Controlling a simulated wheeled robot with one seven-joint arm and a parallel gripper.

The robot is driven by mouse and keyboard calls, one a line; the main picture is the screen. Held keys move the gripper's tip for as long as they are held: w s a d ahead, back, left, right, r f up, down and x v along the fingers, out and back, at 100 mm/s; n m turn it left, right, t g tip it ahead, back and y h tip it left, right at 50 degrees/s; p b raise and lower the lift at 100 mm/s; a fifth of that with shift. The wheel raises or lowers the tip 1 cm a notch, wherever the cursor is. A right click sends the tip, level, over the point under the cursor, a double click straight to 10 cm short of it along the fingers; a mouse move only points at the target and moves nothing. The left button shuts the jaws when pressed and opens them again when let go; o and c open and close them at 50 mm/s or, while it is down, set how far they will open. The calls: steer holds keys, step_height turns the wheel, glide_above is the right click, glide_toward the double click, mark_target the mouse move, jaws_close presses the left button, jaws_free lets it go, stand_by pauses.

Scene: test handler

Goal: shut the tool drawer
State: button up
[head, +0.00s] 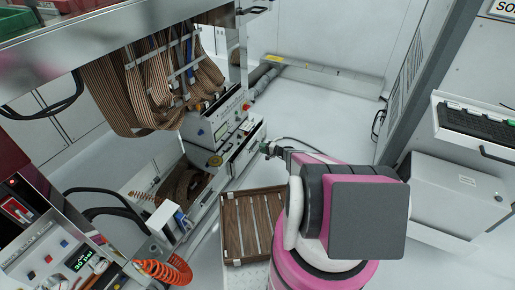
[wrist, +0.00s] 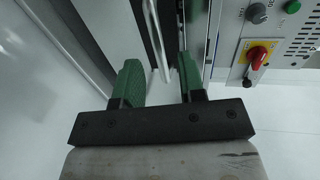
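The tool drawer (head: 248,150) seems to be the pale unit with a light front, low on the machine in the middle of the head view. I cannot tell how far it stands out. My gripper (head: 266,149) is close in front of it, small in this view. In the wrist view my gripper (wrist: 160,85) has its two green fingers apart. A thin pale bar (wrist: 153,40), perhaps a handle, reaches down to the gap between them. Whether it touches a finger I cannot tell. No object is held.
A panel with a red and yellow switch (wrist: 257,54) is right of the fingers in the wrist view. A brown slatted tray (head: 238,226) stands beside my arm. Ribbon cables (head: 125,95) hang at the upper left. Clear pale floor (head: 320,115) lies beyond my gripper.

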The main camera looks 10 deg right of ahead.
mark_target(253, 145)
steer(key=shift+x, duration=1.95)
jaws_close()
steer(key=shift+r+x, duration=0.2)
steer(key=shift+x, duration=0.75)
steer(key=shift+r+x, duration=0.15)
steer(key=shift+x, duration=0.8)
jaws_free()
steer(key=shift+d, duration=0.1)
steer(key=v, duration=1.1)
